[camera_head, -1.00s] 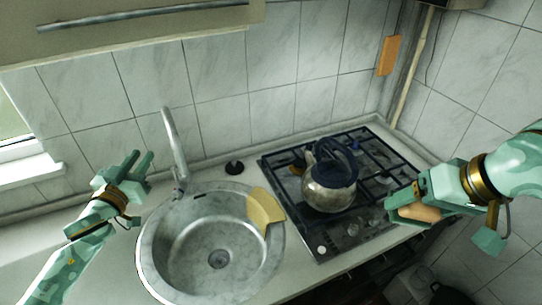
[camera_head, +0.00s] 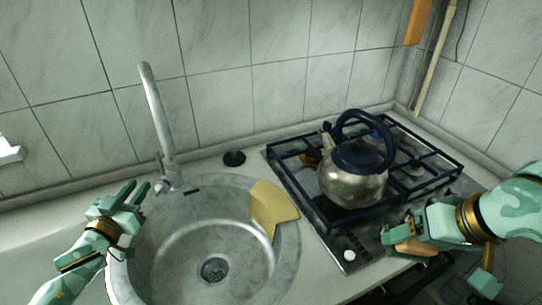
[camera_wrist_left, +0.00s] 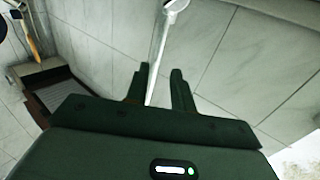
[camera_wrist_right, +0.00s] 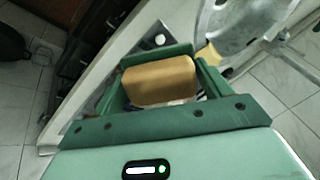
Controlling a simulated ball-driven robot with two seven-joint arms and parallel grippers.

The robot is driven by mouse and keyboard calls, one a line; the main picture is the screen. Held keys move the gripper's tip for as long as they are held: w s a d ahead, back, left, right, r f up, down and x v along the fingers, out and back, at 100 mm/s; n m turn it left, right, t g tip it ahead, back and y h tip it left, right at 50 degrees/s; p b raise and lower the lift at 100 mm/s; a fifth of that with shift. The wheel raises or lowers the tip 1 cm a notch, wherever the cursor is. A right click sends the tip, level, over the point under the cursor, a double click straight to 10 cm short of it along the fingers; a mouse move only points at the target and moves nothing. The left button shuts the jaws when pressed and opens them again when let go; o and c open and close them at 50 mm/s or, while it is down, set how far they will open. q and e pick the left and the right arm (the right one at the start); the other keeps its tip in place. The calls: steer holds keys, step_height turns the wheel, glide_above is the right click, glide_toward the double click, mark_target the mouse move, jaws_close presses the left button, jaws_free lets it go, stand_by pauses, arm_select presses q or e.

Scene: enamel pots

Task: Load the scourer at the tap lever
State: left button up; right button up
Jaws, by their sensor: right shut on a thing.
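The scourer is a tan, rounded block (camera_wrist_right: 160,82) held between the fingers of my right gripper (camera_head: 392,244); it also shows in the head view (camera_head: 412,250), in front of the hob. My right gripper is shut on it. The tap (camera_head: 157,118) rises behind the round sink, and its small lever (camera_head: 167,184) is at the base. My left gripper (camera_head: 138,190) is left of the lever, with its fingers apart and nothing between them. In the left wrist view the tap's spout (camera_wrist_left: 163,45) shows beyond the fingers. Whether a finger touches the lever cannot be told.
The steel sink (camera_head: 150,255) has a yellow board-like piece (camera_head: 272,207) over its right rim. A black round knob-like thing (camera_head: 234,158) sits behind the sink.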

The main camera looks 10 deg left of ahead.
mark_target(158, 161)
arm_select(q)
steer(key=w+b, duration=0.1)
steer(key=w, duration=0.5)
steer(key=w+b, duration=0.1)
steer(key=w, duration=0.5)
steer(key=shift+d, duration=0.2)
arm_select(e)
step_height(158, 161, down, 3)
steer(key=shift+w+f, duration=0.1)
steer(key=shift+f, duration=0.1)
arm_select(q)
steer(key=shift+s, duration=0.1)
jaws_close()
steer(key=t+b, duration=0.1)
steer(key=b, duration=0.1)
steer(key=shift+s+f+b, duration=0.35)
steer(key=shift+f+b, duration=0.05)
arm_select(e)
step_height(158, 161, down, 3)
steer(key=shift+w+a, duration=0.1)
steer(key=shift+w, duration=0.05)
arm_select(q)
steer(key=shift+s+r, duration=0.1)
steer(key=shift+r, duration=0.1)
arm_select(e)
steer(key=shift+f, duration=0.15)
arm_select(q)
steer(key=shift+r, duration=0.15)
